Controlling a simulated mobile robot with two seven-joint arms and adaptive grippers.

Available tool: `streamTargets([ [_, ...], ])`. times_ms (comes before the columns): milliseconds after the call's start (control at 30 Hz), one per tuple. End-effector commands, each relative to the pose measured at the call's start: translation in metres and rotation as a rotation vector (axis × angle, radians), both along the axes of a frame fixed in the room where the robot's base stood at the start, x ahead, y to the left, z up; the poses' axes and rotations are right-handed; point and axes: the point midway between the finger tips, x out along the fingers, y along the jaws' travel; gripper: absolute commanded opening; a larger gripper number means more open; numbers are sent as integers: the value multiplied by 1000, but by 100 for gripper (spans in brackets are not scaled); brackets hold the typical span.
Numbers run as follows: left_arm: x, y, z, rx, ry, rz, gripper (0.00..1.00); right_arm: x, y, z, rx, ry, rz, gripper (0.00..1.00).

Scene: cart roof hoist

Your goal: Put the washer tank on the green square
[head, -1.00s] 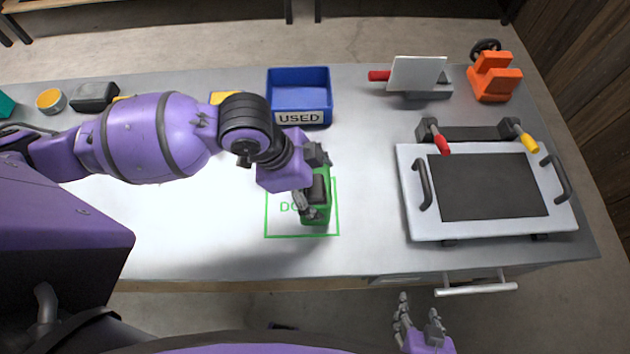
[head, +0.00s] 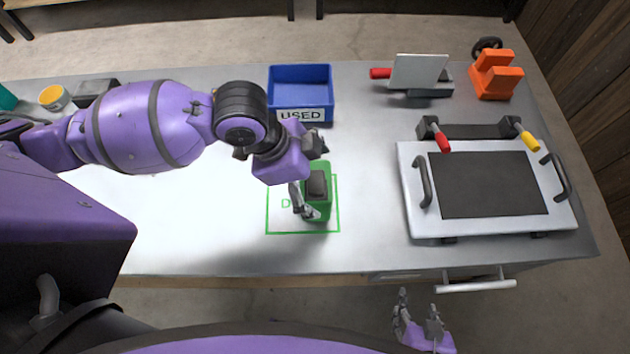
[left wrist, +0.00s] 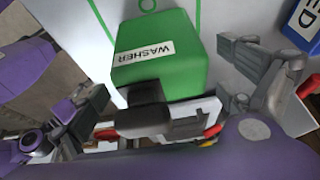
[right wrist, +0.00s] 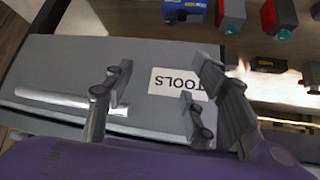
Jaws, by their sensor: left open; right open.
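The green washer tank (head: 318,205), with a dark top part, stands on the bench inside the right part of the green square (head: 285,233). In the left wrist view the tank (left wrist: 180,65) shows its WASHER label. My left gripper (head: 308,174) is open at the tank, one finger beside its left side and the other beyond its back edge. In the left wrist view its fingers are spread apart either side of the tank, with gaps. My right gripper (head: 418,308) is open and empty in front of the bench, low down, before a drawer front.
A blue USED bin (head: 300,90) stands just behind the square. A white framed panel with a dark middle (head: 488,186) lies at right. An orange block (head: 495,75) is at back right. The drawer handle (right wrist: 65,100) and TOOLS label (right wrist: 180,82) show in the right wrist view.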

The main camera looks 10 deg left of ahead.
Motion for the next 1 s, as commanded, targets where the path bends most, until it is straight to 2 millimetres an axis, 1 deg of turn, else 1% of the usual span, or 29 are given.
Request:
streamTargets([
  [33, 0, 4, 12, 3, -6, 0, 97, 2, 0, 3, 1, -5, -1, 52],
  [200, -5, 18, 48, 3, -8, 0, 97, 4, 0, 10, 2, -13, -2, 52],
  [300, -7, 26, 66, 3, -7, 1, 97, 6, 1, 14, 4, -16, -1, 52],
  [433, -10, 33, 84, 2, -4, 1, 97, 7, 3, 16, 6, -17, 0, 52],
  [600, -12, 37, 96, 1, -2, 1, 97, 6, 4, 15, 8, -11, 2, 52],
  [1000, -13, 37, 96, 0, 0, 1, 97, 4, 4, 14, 7, -8, 5, 52],
])
